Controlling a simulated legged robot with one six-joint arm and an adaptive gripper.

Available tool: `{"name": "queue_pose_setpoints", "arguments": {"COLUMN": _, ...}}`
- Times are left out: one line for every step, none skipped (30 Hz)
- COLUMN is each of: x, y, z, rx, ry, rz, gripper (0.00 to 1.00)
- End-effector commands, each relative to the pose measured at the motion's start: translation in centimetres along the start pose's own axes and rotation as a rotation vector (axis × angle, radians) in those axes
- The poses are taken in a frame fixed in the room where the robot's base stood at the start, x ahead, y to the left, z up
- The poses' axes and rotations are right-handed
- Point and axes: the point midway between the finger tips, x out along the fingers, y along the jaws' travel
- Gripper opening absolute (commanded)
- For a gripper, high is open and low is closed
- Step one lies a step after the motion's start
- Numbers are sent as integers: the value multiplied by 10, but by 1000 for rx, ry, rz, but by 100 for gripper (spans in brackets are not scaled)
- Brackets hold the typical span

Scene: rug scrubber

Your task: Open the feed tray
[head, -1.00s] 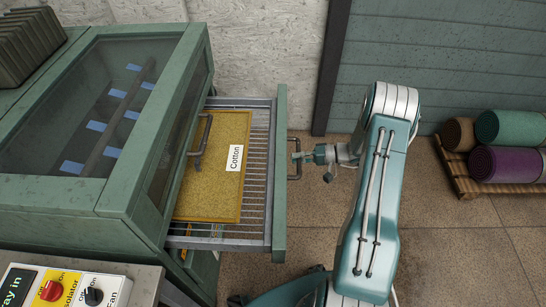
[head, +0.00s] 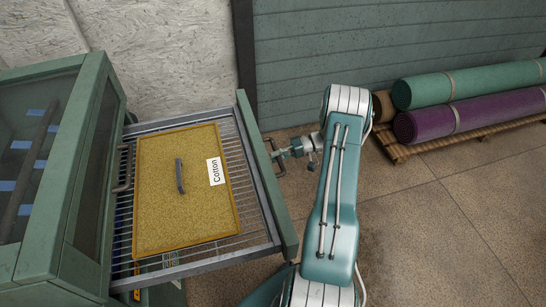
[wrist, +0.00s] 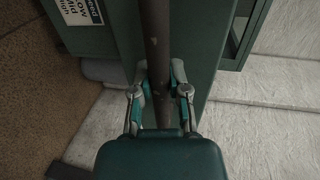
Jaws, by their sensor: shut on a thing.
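The feed tray (head: 262,236) is a metal-wire drawer with a green front panel (head: 268,180). It stands pulled out of the green machine (head: 84,190), with a wide part of its rack showing. A yellow board (head: 165,220) labelled "Cotton" lies on the rack, with a dark handle on top. My gripper (head: 279,154) is at the outer side of the front panel, shut on the tray handle (head: 269,143). In the wrist view the handle is a dark bar (wrist: 156,35) running between the fingers (wrist: 160,90), in front of the green panel.
Rolled rugs (head: 455,85), green and purple, lie on a wooden pallet (head: 425,147) at the right by the panelled wall. The tiled floor (head: 440,235) right of my arm is clear. A dark post (head: 243,55) stands behind the tray.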

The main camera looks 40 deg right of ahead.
Motion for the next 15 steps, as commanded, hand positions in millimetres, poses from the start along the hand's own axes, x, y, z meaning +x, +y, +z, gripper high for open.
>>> {"name": "queue_pose_setpoints", "arguments": {"x": 1, "y": 4, "z": 2, "rx": 7, "ry": -1, "rz": 5, "gripper": 0}}
{"name": "queue_pose_setpoints", "arguments": {"x": 1, "y": 4, "z": 2, "rx": 7, "ry": -1, "rz": 5, "gripper": 0}}
{"name": "queue_pose_setpoints", "arguments": {"x": 1, "y": 4, "z": 2, "rx": 7, "ry": -1, "rz": 5, "gripper": 0}}
{"name": "queue_pose_setpoints", "arguments": {"x": 1, "y": 4, "z": 2, "rx": 7, "ry": -1, "rz": 5, "gripper": 0}}
{"name": "queue_pose_setpoints", "arguments": {"x": 1, "y": 4, "z": 2, "rx": 7, "ry": -1, "rz": 5, "gripper": 0}}
{"name": "queue_pose_setpoints", "arguments": {"x": 2, "y": 4, "z": 2, "rx": 7, "ry": -1, "rz": 5, "gripper": 0}}
{"name": "queue_pose_setpoints", "arguments": {"x": 2, "y": 4, "z": 2, "rx": 8, "ry": -1, "rz": 5, "gripper": 0}}
{"name": "queue_pose_setpoints", "arguments": {"x": 2, "y": 4, "z": 2, "rx": 8, "ry": -1, "rz": 5, "gripper": 0}}
{"name": "queue_pose_setpoints", "arguments": {"x": 2, "y": 4, "z": 2, "rx": 7, "ry": -1, "rz": 4, "gripper": 39}}
{"name": "queue_pose_setpoints", "arguments": {"x": 2, "y": 4, "z": 2, "rx": 7, "ry": -1, "rz": 4, "gripper": 52}}
{"name": "queue_pose_setpoints", "arguments": {"x": 2, "y": 4, "z": 2, "rx": 7, "ry": -1, "rz": 4, "gripper": 57}}
{"name": "queue_pose_setpoints", "arguments": {"x": 1, "y": 4, "z": 1, "rx": 6, "ry": -1, "rz": 3, "gripper": 57}}
{"name": "queue_pose_setpoints", "arguments": {"x": 1, "y": 3, "z": 1, "rx": 5, "ry": -1, "rz": 3, "gripper": 57}}
{"name": "queue_pose_setpoints", "arguments": {"x": 1, "y": 3, "z": 1, "rx": 5, "ry": -1, "rz": 3, "gripper": 57}}
{"name": "queue_pose_setpoints", "arguments": {"x": 1, "y": 2, "z": 1, "rx": 4, "ry": 0, "rz": 3, "gripper": 57}}
